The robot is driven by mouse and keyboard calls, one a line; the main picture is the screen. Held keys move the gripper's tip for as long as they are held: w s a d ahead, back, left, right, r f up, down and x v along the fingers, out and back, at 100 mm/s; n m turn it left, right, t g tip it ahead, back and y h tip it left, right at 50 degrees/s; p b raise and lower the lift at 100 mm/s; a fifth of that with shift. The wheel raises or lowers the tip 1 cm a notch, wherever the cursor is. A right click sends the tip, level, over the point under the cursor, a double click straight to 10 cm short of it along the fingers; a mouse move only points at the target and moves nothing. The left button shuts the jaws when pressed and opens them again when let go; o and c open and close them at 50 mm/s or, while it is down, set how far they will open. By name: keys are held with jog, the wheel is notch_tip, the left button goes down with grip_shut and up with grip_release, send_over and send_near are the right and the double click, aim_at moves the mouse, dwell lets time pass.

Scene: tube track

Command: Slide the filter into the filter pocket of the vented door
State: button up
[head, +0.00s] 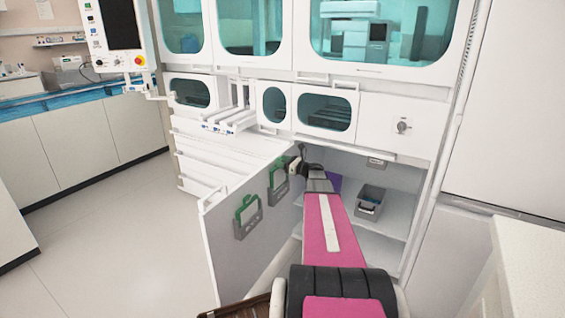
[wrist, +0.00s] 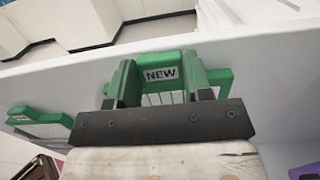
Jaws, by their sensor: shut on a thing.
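The vented door (head: 222,214) stands open, with two grey pockets on its face. The farther pocket (head: 278,195) has a green filter (head: 277,166) at its mouth, and its depth in the pocket is hard to tell. My gripper (head: 297,165) is at this filter. In the wrist view my gripper (wrist: 158,88) is shut on the green filter (wrist: 162,57), which carries a NEW label. The jaws hide part of its frame. The nearer pocket (head: 248,225) holds another green filter (head: 246,205), also seen in the wrist view (wrist: 38,118).
The open cabinet has a grey bin (head: 370,203) on its shelf and a purple item (head: 334,182) beside my arm. White drawers (head: 205,150) stand behind the door. The floor (head: 130,235) left of the door is clear.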

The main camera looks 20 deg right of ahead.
jog(key=shift+f, duration=0.15)
jog(key=shift+f, duration=0.3)
dwell(0.3)
jog(key=o, duration=1.3)
jog(key=v, duration=1)
jog(key=shift+s+d+f, duration=0.1)
jog(key=shift+s+d, duration=0.15)
jog(key=shift+s, duration=0.05)
